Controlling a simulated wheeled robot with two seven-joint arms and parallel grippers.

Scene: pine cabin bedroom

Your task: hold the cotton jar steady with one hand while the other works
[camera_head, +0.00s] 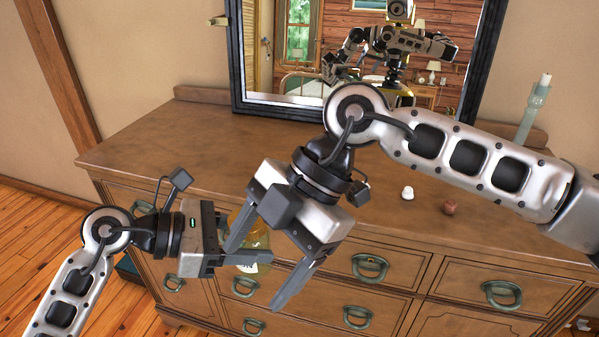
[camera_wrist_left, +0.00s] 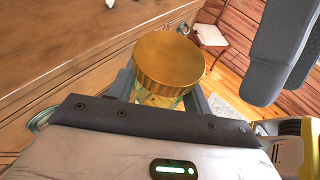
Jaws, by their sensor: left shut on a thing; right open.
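The cotton jar (camera_head: 260,240) is a glass jar held in front of the dresser's front edge, partly hidden by both grippers in the head view. Its ribbed gold lid (camera_wrist_left: 168,62) is on it and fills the middle of the left wrist view. My left gripper (camera_head: 246,252) is shut on the jar's body, below the lid. My right gripper (camera_head: 253,277) is open, its fingers pointing down and left in front of the jar in the head view. A grey finger of it shows at upper right in the left wrist view (camera_wrist_left: 282,48), apart from the lid.
A wooden dresser (camera_head: 150,140) with ring-handled drawers stands behind. On its top are a small white object (camera_head: 407,193), a small brown object (camera_head: 449,208) and a green glass candle holder (camera_head: 534,110). A dark-framed mirror (camera_head: 237,60) stands at the back. The dresser top's left side is clear.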

